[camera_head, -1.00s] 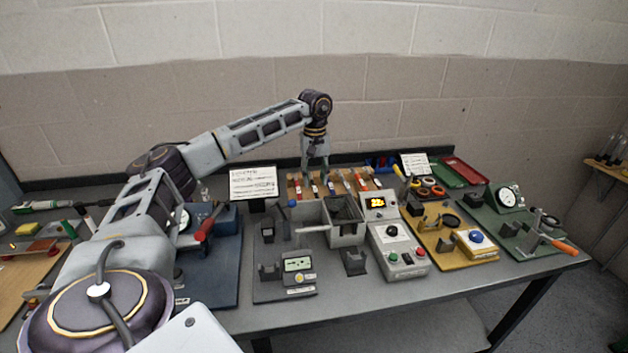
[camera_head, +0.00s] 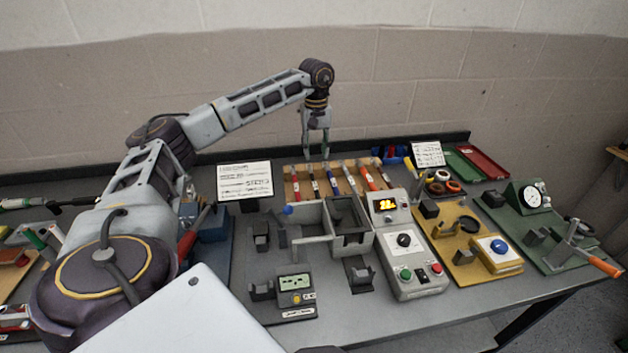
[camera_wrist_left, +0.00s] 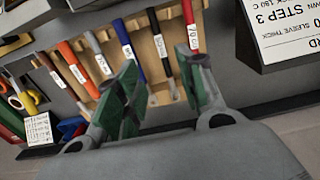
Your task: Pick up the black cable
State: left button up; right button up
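The black cable (camera_head: 314,182) lies in the wooden rack (camera_head: 289,183) at the back of the bench, between a red cable and a blue one. In the left wrist view the black cable (camera_wrist_left: 159,45) carries a white label and shows between my fingers, beyond their tips. My left gripper (camera_head: 316,156) points down over the back of the rack, near the black cable. In the left wrist view the left gripper (camera_wrist_left: 163,85) has its green-padded fingers apart with nothing held between them. My right gripper is not in view.
Beside the black cable lie a red cable (camera_wrist_left: 189,22) and a blue cable (camera_wrist_left: 129,48), close by. A white instruction card (camera_head: 245,181) stands left of the rack. A grey box fixture (camera_head: 352,240) and a control box (camera_head: 405,250) stand in front.

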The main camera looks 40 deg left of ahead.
pick_arm(q)
send_over(316, 187)
notch_tip(316, 187, down, 7)
jog(key=shift+a+r+p, duration=0.1)
jog(key=shift+p, duration=0.25)
jog(key=shift+f, duration=0.8)
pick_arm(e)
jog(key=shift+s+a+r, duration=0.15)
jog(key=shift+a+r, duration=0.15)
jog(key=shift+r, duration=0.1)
pick_arm(q)
jog(key=shift+f, duration=0.15)
